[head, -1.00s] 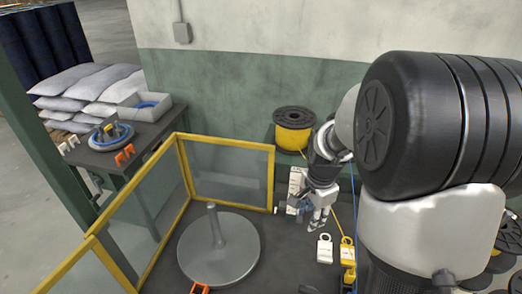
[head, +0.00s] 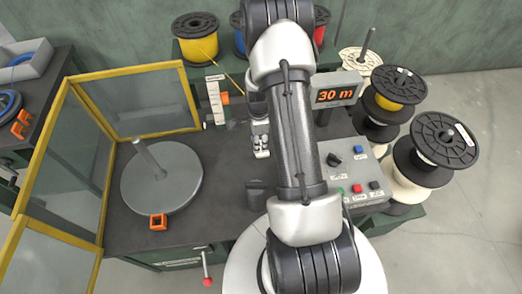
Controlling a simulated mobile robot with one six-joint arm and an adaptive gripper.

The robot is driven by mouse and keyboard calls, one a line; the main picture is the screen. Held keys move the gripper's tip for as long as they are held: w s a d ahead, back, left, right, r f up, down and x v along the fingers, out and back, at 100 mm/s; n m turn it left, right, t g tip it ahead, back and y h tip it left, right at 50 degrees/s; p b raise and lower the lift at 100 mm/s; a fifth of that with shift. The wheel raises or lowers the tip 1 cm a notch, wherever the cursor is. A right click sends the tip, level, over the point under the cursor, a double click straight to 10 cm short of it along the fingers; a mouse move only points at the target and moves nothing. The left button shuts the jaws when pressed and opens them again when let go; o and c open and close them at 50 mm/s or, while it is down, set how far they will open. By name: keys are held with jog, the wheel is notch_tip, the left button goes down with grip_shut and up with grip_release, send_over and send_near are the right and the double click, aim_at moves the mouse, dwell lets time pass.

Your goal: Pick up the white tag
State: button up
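My gripper (head: 261,146) points down over the dark bench, left of my forearm. Its pale fingertips are small and close together. A small whitish patch shows right at the fingertips. I cannot tell whether it is the white tag or part of the fingers, nor whether anything is held. No white tag shows clearly on the bench; my arm covers the part of the bench to the right of the gripper.
A round grey plate with a post (head: 160,180) stands left, inside yellow-framed panels (head: 140,98). An orange square piece (head: 158,222) lies at its front edge. A white scale (head: 214,100) stands behind. A "30 m" display (head: 337,92), control box (head: 350,172) and spools (head: 436,145) are right.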

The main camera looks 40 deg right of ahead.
aim_at(261, 153)
notch_tip(261, 153, down, 3)
jog(key=shift+r, duration=0.1)
jog(key=f+b, duration=0.1)
jog(key=f, duration=0.2)
jog(key=d+f+b, duration=0.1)
jog(key=f, duration=0.1)
jog(key=shift+f+b, duration=0.15)
jog(key=shift+b, duration=0.2)
jog(key=shift+c, duration=0.4)
grip_shut()
